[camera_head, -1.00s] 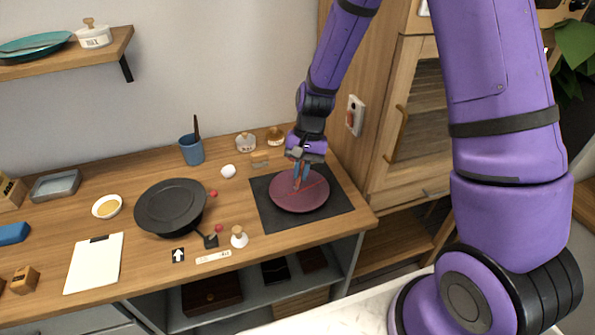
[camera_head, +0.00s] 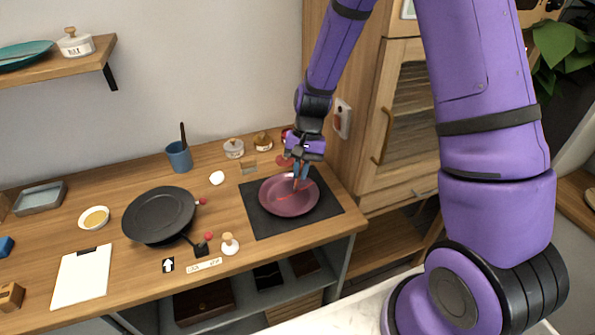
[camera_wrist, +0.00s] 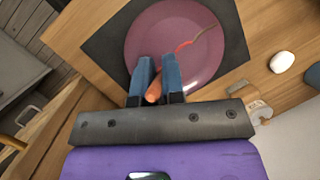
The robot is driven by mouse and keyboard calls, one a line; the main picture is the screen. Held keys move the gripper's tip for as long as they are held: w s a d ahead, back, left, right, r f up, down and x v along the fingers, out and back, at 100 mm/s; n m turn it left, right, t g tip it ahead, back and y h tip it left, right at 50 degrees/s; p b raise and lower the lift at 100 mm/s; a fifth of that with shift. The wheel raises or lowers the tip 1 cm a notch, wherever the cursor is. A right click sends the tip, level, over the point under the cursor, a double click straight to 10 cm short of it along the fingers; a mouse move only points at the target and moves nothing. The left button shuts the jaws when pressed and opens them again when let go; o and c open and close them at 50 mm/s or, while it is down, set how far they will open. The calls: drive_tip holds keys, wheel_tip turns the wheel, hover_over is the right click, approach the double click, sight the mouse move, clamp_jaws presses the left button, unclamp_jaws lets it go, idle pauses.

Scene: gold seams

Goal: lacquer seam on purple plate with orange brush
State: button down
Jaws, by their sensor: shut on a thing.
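The purple plate (camera_head: 278,205) lies on a black mat (camera_head: 262,225) at the right end of the wooden counter. A red line runs across the plate, and its outer part looks dark in the wrist view. My gripper (camera_head: 299,172) is over the plate's far right part. In the wrist view my gripper (camera_wrist: 158,75) is shut on the orange brush (camera_wrist: 154,91), whose end shows between the blue fingers. The brush tip is hidden, so I cannot tell whether it touches the plate (camera_wrist: 150,35).
A small white-based stopper (camera_head: 230,245) is near the front edge. A blue cup (camera_head: 179,157) and small lidded jars (camera_head: 234,149) stand at the back. A wooden cabinet rises at right.

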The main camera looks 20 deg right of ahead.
drive_tip(key=shift+w+d, duration=0.15)
drive_tip(key=shift+d, duration=0.9)
drive_tip(key=shift+r, duration=0.2)
drive_tip(key=shift+r, duration=0.65)
drive_tip(key=shift+r, duration=2.25)
